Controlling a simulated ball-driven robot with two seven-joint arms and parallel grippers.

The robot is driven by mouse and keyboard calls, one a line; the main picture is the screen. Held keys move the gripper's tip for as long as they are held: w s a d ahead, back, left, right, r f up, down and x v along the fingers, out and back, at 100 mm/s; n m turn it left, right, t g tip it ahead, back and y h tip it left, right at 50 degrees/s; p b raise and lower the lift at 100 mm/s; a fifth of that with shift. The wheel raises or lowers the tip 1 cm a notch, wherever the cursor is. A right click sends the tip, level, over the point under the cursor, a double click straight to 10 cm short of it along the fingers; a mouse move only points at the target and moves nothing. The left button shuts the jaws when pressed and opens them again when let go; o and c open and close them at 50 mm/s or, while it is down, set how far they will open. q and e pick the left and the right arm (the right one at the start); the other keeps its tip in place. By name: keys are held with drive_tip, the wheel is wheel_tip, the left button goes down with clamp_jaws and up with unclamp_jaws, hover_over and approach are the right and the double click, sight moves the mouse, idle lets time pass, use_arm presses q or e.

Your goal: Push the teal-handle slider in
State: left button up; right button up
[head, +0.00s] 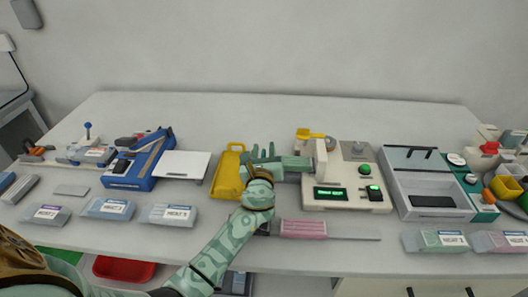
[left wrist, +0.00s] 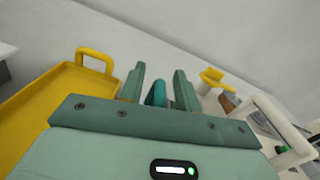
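My left gripper (head: 262,152) reaches over the table between the yellow tray and the cream machine. In the left wrist view the two green fingers (left wrist: 158,88) stand apart, pointing away from the camera. A rounded teal piece (left wrist: 156,94), perhaps the slider's handle, shows between them with a gap to the fingers. Its lower part is hidden by the gripper's body, and I cannot tell if anything touches it. In the head view I cannot separate it from the similarly coloured gripper. My right gripper is not in view.
The yellow tray (head: 226,181) lies close left of the gripper. The cream machine (head: 345,165) with a green display stands close right, its pale upright frame (left wrist: 268,118) near the gripper. Labelled packs (head: 168,215) line the front edge.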

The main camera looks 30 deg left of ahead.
sight(292, 158)
use_arm(q)
drive_tip(key=shift+c, duration=0.3)
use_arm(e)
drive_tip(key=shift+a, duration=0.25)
